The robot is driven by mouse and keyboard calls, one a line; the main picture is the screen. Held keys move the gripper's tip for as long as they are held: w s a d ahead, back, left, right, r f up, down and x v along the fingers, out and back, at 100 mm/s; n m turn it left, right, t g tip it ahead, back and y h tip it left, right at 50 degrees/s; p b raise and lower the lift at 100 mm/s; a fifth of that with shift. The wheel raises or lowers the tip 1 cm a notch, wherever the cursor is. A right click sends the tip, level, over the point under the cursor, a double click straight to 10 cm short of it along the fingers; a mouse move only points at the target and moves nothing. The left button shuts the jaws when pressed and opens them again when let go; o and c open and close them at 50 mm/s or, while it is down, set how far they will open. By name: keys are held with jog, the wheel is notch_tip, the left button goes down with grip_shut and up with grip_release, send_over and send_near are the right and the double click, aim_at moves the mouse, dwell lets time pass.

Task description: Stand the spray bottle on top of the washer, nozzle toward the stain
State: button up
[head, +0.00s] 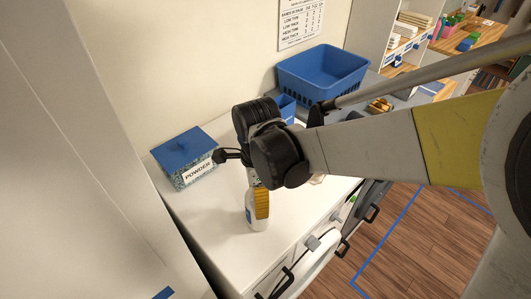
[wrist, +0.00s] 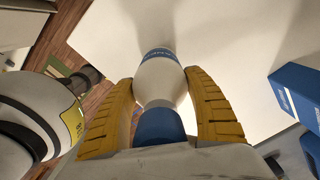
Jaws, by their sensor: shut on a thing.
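My gripper (head: 262,203) has yellow ridged fingers and is shut on the spray bottle (head: 255,224), a white bottle low over the washer's white top (head: 205,225). In the wrist view the fingers (wrist: 160,80) close on both sides of the bottle (wrist: 160,76), which shows a white body, a blue label band and a blue part nearest the palm. The bottle looks about upright. I cannot tell whether its base touches the top. The nozzle's direction is hidden, and I cannot make out a stain.
A clear powder box (head: 190,170) with a blue lid stands at the back left. A blue basket (head: 322,75) stands at the back, with a smaller blue container (head: 287,106) partly behind my arm. The front left of the white top is clear. A pale wall panel borders the left.

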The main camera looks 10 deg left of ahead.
jog(key=m, duration=0.4)
jog(key=shift+f+b, duration=0.1)
jog(key=shift+b, duration=0.25)
jog(key=o, duration=1)
jog(key=shift+m, duration=0.7)
jog(key=o, duration=0.5)
jog(key=shift+r, duration=0.2)
notch_tip(320, 180, up, 11)
jog(key=shift+r, duration=0.15)
jog(key=shift+d+b, duration=0.3)
jog(key=s+d+f+n+t+b, duration=0.2)
jog(key=d+f+n+t+b, duration=0.1)
jog(key=d+f+n+b, duration=0.7)
jog(key=s+d+f+n+t+b, duration=0.3)
jog(key=d+f+n+b, duration=0.6)
jog(key=d+f+b, duration=0.5)
notch_tip(320, 180, down, 2)
jog(key=shift+d+n+t, duration=0.4)
jog(key=shift+d+t, duration=0.1)
jog(key=shift+t, duration=0.1)
